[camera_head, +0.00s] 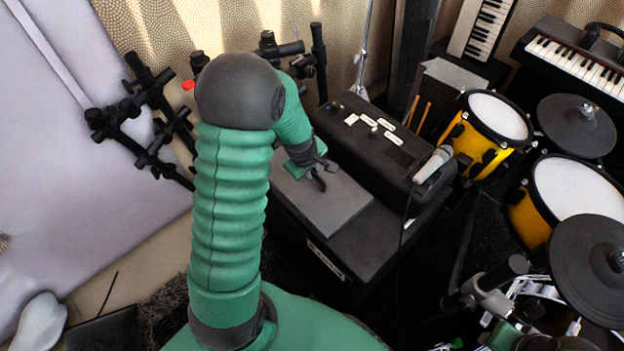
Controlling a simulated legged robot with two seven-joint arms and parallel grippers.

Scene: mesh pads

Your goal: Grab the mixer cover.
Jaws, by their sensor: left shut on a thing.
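A flat grey panel (335,212), which I take to be the mixer cover, lies on top of a dark box. My left gripper (319,180) is over its upper part, with its dark fingers pointing down. The fingers are closed on the panel, though the contact is small and hard to make out. My green left arm hides the area left of the panel. Part of my right arm shows at the bottom right, but its gripper is not in view.
A black case (370,150) with white labels stands right of the panel, with a microphone (434,164) on it. Yellow drums (497,117) and cymbals (577,126) crowd the right. Black stands (150,120) are at the left. Keyboards (575,55) are at the back right.

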